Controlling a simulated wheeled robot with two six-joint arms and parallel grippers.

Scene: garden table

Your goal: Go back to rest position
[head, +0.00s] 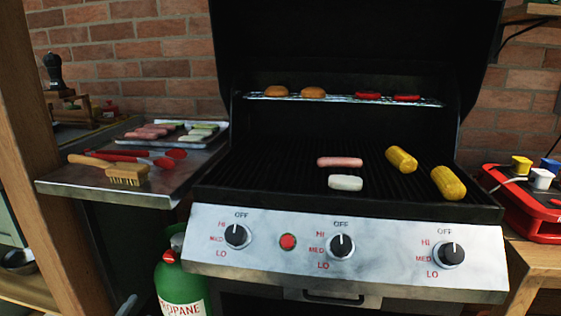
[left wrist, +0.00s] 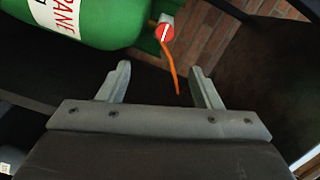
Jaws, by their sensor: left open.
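My left gripper (left wrist: 163,80) shows in the left wrist view with its two fingers spread apart and nothing between them. It is low, near the green propane tank (left wrist: 100,20), whose red valve knob (left wrist: 166,32) and orange hose (left wrist: 170,65) lie beyond the fingers. Neither gripper shows in the head view. The grill (head: 340,220) stands open in the head view, with a sausage (head: 339,162), a white piece of food (head: 345,182) and two corn cobs (head: 401,159) on its grate.
The left side shelf (head: 100,187) holds red tongs (head: 120,155), a brush (head: 127,175) and a food tray (head: 212,141). A red caddy (head: 530,215) stands at the right.

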